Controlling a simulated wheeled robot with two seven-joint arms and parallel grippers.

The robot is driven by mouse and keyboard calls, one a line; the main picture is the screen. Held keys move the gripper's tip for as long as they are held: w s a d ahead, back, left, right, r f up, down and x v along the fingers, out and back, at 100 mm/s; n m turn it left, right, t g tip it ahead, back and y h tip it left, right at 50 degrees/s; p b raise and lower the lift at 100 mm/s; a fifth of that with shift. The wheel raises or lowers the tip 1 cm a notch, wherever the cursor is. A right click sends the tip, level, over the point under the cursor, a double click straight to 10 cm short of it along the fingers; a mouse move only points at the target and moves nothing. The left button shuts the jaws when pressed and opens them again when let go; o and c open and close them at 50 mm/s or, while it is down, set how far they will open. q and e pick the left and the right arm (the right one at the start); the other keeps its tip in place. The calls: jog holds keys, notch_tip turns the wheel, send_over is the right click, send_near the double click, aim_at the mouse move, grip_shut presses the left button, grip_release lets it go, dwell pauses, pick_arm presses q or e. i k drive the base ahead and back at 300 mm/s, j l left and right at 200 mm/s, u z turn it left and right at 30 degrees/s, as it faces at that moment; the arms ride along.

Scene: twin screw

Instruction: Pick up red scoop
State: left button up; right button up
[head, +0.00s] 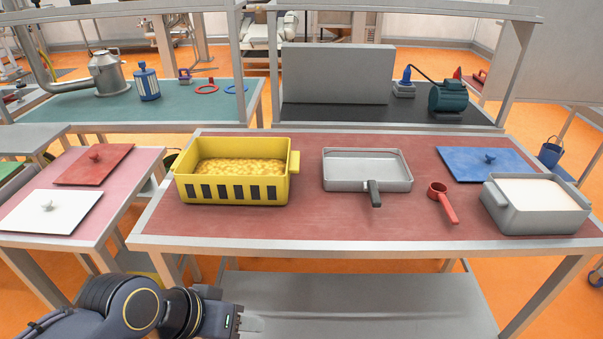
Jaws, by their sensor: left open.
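The red scoop (441,200) lies on the red-topped table (290,222), right of centre, with its round cup at the back and its handle angled toward the table's front right. Nothing is touching it. My left gripper (250,323) is at the bottom of the head view, low in front of the table's front edge, far to the left of the scoop. It is open, and I see nothing held in it. My right gripper is not in the view.
A grey pan (367,172) with a black handle sits left of the scoop. A grey bin with white contents (535,218) stands close on its right. A blue lid (487,165) lies behind it. A yellow bin (234,187) stands at left. The table's front strip is clear.

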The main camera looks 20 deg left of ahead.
aim_at(444, 205)
jog(key=i+j+u, duration=0.2)
jog(key=i, duration=0.2)
jog(key=i+j+u, duration=0.1)
jog(key=i+u, duration=0.15)
jog(key=i, duration=0.15)
